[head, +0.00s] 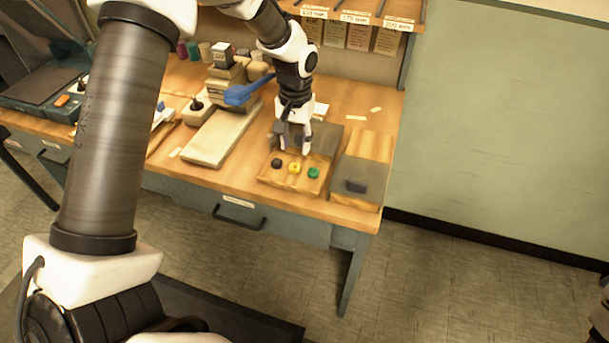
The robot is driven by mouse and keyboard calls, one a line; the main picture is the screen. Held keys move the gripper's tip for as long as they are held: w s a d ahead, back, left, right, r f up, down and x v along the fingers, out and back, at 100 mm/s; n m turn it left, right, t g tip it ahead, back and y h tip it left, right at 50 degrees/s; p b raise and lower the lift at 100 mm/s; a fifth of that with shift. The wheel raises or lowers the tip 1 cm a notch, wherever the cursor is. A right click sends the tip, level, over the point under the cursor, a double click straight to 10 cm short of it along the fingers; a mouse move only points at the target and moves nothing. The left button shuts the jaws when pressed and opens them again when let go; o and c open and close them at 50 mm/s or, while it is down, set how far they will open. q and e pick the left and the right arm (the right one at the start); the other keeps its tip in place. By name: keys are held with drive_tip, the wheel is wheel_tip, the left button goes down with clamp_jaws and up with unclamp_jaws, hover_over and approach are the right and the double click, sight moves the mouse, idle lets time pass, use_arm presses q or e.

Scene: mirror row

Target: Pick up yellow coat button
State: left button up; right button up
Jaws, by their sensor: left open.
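The yellow coat button (295,168) lies on a wooden tray (268,181) on the workbench, in the middle of a row of three. A black button (277,163) is to its left and a green button (313,173) to its right. My left gripper (294,148) points down just behind and above the row, its fingers apart and empty. The gap between the fingertips and the yellow button is small, but the exact height is hard to tell. My right gripper does not show.
A second tray (372,147) with a dark block (356,186) stands right of the button tray. A pale board (218,139) and a blue-handled tool (250,90) lie to the left. A shelf with labels (355,18) is above the back. The bench's right edge is close.

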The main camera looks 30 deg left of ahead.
sight(294, 166)
use_arm(q)
drive_tip(key=shift+s+r, duration=0.2)
drive_tip(key=shift+r, duration=0.3)
drive_tip(key=shift+s+f, duration=0.2)
drive_tip(key=shift+f, duration=0.05)
wheel_tip(294, 166, down, 6)
drive_tip(key=shift+w+p, duration=0.1)
drive_tip(key=shift+p, duration=0.45)
drive_tip(key=shift+f, duration=0.45)
drive_tip(key=c, duration=0.5)
